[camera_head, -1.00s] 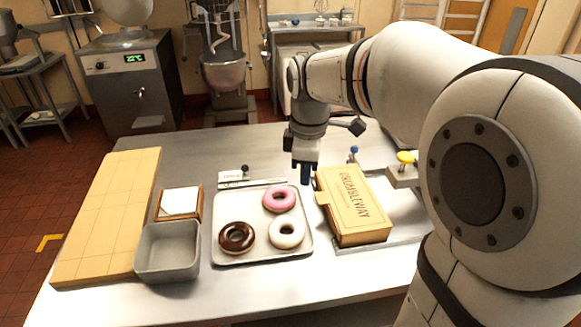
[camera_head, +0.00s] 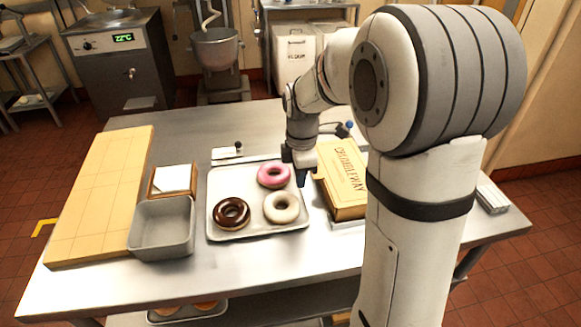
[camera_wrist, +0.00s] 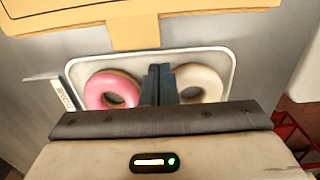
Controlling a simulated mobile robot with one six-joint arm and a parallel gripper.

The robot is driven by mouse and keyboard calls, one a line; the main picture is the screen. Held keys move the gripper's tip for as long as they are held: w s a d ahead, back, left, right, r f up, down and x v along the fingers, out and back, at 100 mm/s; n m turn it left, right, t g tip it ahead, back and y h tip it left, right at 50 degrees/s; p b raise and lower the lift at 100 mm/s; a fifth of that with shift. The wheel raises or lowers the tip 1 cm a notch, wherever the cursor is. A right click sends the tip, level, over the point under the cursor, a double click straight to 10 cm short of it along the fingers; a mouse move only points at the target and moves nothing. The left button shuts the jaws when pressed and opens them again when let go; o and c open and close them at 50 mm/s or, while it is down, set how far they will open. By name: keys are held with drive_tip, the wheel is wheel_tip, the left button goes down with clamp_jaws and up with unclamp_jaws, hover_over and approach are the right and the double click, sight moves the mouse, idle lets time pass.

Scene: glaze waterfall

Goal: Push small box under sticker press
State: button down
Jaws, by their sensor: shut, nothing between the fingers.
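The small box is a flat yellow carton (camera_head: 342,180) with dark lettering, lying right of the donut tray on the table. Its right edge is hidden behind my arm. My gripper (camera_head: 302,178) points down, fingers shut and empty, just left of the box, near the tray's right edge. In the wrist view the shut fingers (camera_wrist: 160,72) show in front of the tray, with a tan panel (camera_wrist: 190,10), likely the box, above them. I cannot tell whether they touch the box. The sticker press is mostly hidden behind my arm; a blue knob (camera_head: 349,125) shows beyond the box.
The tray (camera_head: 215,212) holds a chocolate, a pink and a white donut. A grey bin (camera_head: 162,240), a small wooden holder (camera_head: 156,191) and a long tan board (camera_head: 95,205) stand to the left. The table (camera_head: 285,275) is clear at the front.

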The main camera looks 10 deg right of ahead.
drive_tip(key=shift+d, duration=0.85)
